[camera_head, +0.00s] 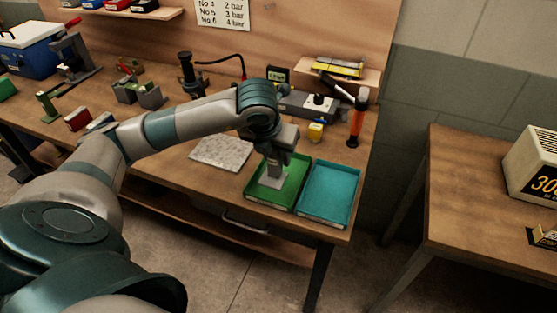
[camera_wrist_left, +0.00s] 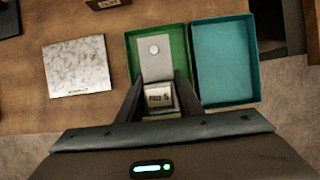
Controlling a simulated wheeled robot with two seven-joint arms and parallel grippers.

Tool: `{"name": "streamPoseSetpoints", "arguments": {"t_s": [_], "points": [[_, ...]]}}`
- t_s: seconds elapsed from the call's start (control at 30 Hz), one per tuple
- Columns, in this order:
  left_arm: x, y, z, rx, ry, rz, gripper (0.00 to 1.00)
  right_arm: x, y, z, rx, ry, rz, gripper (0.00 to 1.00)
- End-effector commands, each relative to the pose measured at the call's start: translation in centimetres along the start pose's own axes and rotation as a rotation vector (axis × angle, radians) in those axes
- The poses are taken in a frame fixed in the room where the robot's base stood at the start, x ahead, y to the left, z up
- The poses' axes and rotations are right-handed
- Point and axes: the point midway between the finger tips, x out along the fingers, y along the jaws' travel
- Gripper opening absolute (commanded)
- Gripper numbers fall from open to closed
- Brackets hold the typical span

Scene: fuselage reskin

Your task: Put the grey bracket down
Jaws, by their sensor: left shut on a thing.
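My left gripper (camera_head: 276,161) points down over the green tray (camera_head: 299,176) near the bench's front right. It is shut on the grey bracket (camera_head: 272,177), which shows at or just above the tray's floor; I cannot tell whether it touches. In the left wrist view the grey bracket (camera_wrist_left: 155,58) lies over the green tray (camera_wrist_left: 131,58), with a flat plate with a round hole or stud and a lettered upright part between the fingers (camera_wrist_left: 159,95). The right gripper is not in view.
A teal tray (camera_head: 330,193) stands right beside the green one. A pale speckled slab (camera_head: 221,153) lies to the left. The bench's front edge is close.

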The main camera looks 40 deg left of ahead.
Motion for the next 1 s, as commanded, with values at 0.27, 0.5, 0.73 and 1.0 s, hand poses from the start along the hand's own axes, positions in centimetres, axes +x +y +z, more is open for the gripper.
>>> {"name": "streamPoseSetpoints", "arguments": {"t_s": [0.27, 0.5, 0.73, 1.0], "points": [[2.0, 0.2, 1.6, 0.000, 0.000, -0.002, 0.00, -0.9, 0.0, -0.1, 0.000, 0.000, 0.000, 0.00], [2.1, 0.2, 1.6, 0.001, -0.001, -0.002, 0.00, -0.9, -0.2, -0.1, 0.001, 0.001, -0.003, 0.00], [3.1, 0.3, 1.1, -0.001, 0.003, 0.000, 0.00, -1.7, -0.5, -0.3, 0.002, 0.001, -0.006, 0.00], [5.6, 0.3, 0.1, -0.002, 0.000, -0.003, 0.00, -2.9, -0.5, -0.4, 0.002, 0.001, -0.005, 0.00]]}}
